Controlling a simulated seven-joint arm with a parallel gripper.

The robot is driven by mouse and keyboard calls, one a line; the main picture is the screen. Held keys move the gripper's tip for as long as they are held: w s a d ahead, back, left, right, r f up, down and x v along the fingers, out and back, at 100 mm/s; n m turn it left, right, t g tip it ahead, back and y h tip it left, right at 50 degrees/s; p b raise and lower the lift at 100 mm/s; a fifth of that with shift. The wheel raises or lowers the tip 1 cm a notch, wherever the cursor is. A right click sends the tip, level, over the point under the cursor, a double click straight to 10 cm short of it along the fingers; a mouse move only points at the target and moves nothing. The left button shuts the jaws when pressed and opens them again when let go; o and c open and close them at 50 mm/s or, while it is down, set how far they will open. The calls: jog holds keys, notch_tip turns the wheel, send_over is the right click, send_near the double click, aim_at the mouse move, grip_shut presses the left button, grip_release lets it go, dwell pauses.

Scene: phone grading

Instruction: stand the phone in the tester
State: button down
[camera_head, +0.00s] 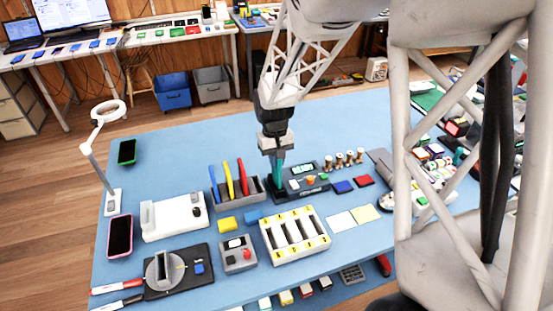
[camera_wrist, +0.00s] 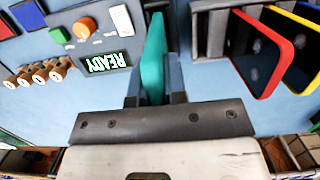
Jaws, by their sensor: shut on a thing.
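My gripper (camera_head: 277,153) is shut on a teal phone (camera_head: 276,174) and points down over the blue table. In the wrist view the teal phone (camera_wrist: 155,60) stands on edge between the fingers (camera_wrist: 154,92). The tester (camera_head: 311,189) is a dark box with a lit green display, an orange knob and a green button. In the wrist view its display (camera_wrist: 107,62) reads READY. The phone is upright at the tester's left end in the head view. Its lower edge is partly hidden, and I cannot tell whether it is seated in a slot or just above.
A grey rack (camera_head: 252,198) with blue, yellow and red phones stands close left of the tester. Several brass pegs (camera_head: 349,158) stand behind right. A white and yellow slotted tray (camera_head: 295,236) lies in front. Blue and red blocks (camera_head: 343,187) lie to the right.

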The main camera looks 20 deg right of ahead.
jog(key=shift+f, duration=0.95)
dwell(0.6)
jog(key=c, duration=0.8)
grip_release()
jog(key=shift+r, duration=0.2)
jog(key=shift+r, duration=0.55)
jog(key=shift+r, duration=0.2)
jog(key=shift+r, duration=0.5)
jog(key=shift+r, duration=0.35)
